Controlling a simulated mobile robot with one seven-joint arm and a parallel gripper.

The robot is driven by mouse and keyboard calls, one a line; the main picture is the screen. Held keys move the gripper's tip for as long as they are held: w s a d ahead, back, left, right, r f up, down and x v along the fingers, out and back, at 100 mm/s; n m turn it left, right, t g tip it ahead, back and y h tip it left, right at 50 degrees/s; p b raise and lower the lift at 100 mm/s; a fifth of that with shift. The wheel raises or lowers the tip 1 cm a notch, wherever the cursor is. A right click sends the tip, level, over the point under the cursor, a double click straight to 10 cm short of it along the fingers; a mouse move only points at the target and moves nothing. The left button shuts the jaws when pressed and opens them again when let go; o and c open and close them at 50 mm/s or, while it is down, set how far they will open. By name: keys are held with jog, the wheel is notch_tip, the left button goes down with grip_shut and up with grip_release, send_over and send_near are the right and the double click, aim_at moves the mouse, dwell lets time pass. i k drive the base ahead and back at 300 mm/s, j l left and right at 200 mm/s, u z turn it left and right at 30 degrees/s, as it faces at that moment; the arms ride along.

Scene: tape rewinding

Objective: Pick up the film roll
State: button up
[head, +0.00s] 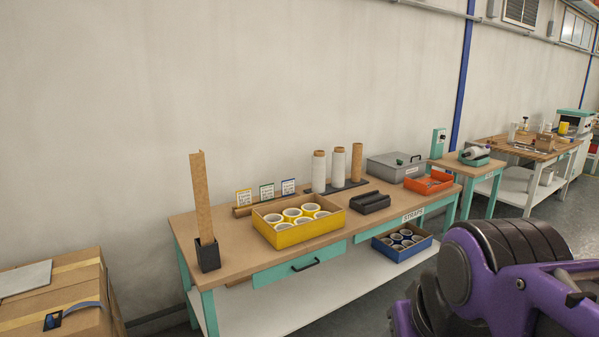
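Two upright white film rolls with brown ends stand on a long black base at the back of the workbench, the left film roll (319,174) and the right film roll (338,171). A bare brown tube (356,163) stands to their right on the same base. Part of my purple and black arm fills the lower right corner, in front of and to the right of the bench. My gripper's fingers are not in view.
The workbench (225,259) carries a yellow box (299,236) of rolls, a black cradle (370,203), a grey case (396,167), an orange tray (429,183) and a tall cardboard strip (201,195) in a black holder. A blue crate (402,255) sits on the lower shelf. Cartons (58,305) stand left.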

aim_at(319, 159)
jog(key=i+l+u, duration=0.25)
jog(key=i+l, duration=0.75)
jog(key=i+l+u, duration=0.25)
jog(key=i+l, duration=0.85)
jog(key=l, duration=0.1)
